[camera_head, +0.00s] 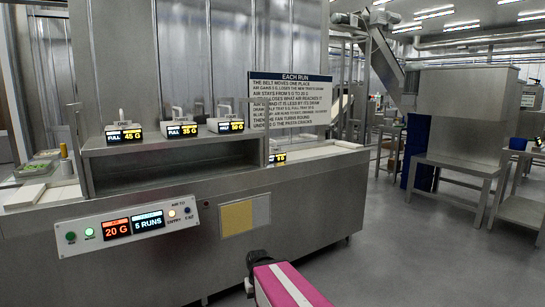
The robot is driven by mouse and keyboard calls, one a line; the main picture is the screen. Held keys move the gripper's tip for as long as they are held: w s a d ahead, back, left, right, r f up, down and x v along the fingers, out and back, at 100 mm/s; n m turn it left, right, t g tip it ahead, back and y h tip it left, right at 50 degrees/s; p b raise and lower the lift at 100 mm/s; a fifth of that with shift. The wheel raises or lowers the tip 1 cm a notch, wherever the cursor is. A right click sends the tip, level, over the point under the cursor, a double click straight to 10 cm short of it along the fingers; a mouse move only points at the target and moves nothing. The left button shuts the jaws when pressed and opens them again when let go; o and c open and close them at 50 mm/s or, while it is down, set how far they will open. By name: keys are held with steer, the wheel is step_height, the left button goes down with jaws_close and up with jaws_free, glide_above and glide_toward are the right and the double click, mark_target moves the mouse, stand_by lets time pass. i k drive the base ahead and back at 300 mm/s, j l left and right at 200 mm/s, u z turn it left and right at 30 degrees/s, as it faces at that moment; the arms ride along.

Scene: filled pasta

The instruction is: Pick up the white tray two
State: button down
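Three small pale pieces with upright handles stand in a row on the steel shelf (170,146). The left piece (122,117) is behind a label reading 45 G, the middle piece (178,115) behind 35 G, the right piece (225,111) behind 50 G. A flat white slab (25,195) lies on the counter at the far left. No number two is readable on any of them, so I cannot tell which is white tray two. A pink, white-striped part of my arm shows at bottom centre; my gripper's fingers are not visible.
A control panel (125,229) shows 20 G and 5 RUNS. A sign (290,101) headed EACH RUN stands right of the shelf. Green items (36,168) lie at far left. A steel table (455,163) stands at right; the grey floor (415,255) between is clear.

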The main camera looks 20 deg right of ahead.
mark_target(277, 155)
steer(key=i+l, duration=0.1)
steer(key=l, duration=0.4)
steer(key=i+l, duration=0.15)
steer(key=l, duration=0.35)
steer(key=i+l, duration=0.1)
steer(key=l, duration=0.4)
steer(key=i, duration=1.4)
steer(key=k+l, duration=0.15)
steer(key=k, duration=0.25)
